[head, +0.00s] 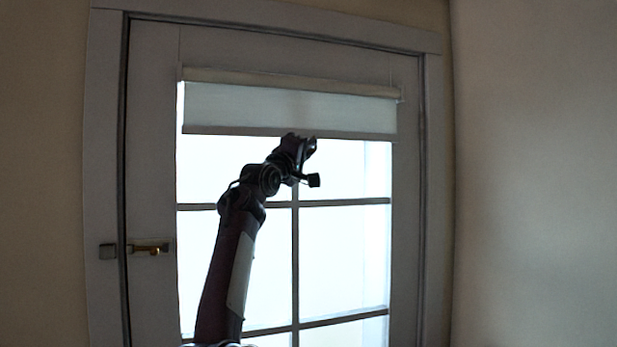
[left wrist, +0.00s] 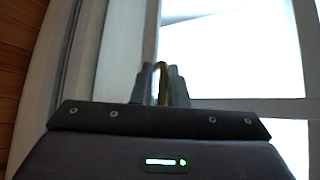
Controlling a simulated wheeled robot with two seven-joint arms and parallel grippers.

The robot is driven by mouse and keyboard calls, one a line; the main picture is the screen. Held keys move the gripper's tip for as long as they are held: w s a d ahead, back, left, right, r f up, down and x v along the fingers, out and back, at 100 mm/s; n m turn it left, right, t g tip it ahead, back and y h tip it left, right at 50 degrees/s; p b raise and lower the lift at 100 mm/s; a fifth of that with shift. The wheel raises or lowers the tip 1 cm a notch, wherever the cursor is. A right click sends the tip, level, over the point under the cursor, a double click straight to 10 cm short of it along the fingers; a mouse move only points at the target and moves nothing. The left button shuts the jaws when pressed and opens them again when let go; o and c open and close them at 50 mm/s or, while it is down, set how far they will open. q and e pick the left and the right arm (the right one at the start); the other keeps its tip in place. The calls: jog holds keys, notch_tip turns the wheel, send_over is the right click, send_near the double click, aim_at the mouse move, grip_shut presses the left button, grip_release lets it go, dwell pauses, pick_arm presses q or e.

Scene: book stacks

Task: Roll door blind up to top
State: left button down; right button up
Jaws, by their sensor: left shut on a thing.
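The door blind (head: 290,108) is a pale sheet hanging over the top part of the door's window. Its roller (head: 290,82) runs along the top, and its straight bottom rail (head: 220,131) crosses just above the upper panes. My left gripper (head: 305,143) is at the middle of the bottom rail. In the left wrist view the fingers (left wrist: 161,88) are closed around a narrow tan piece (left wrist: 162,82) at the blind's lower edge; its exact shape is partly hidden. My right gripper is in neither view.
The white door (head: 152,180) is closed, with a brass handle (head: 150,248) on its left side. Bright window panes (head: 343,245) lie uncovered below the blind. A plain wall (head: 530,180) stands close on the right.

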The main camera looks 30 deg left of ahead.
pick_arm(q)
jog(key=shift+r, duration=2.55)
jog(key=c, duration=1.6)
grip_release()
jog(key=shift+a, duration=0.1)
jog(key=shift+o, duration=0.2)
jog(key=shift+w+a+f, duration=0.1)
jog(key=shift+w+f, duration=0.05)
jog(key=b+v, duration=0.7)
jog(key=b, duration=0.1)
jog(key=shift+s+b, duration=0.35)
jog(key=shift+s, duration=0.05)
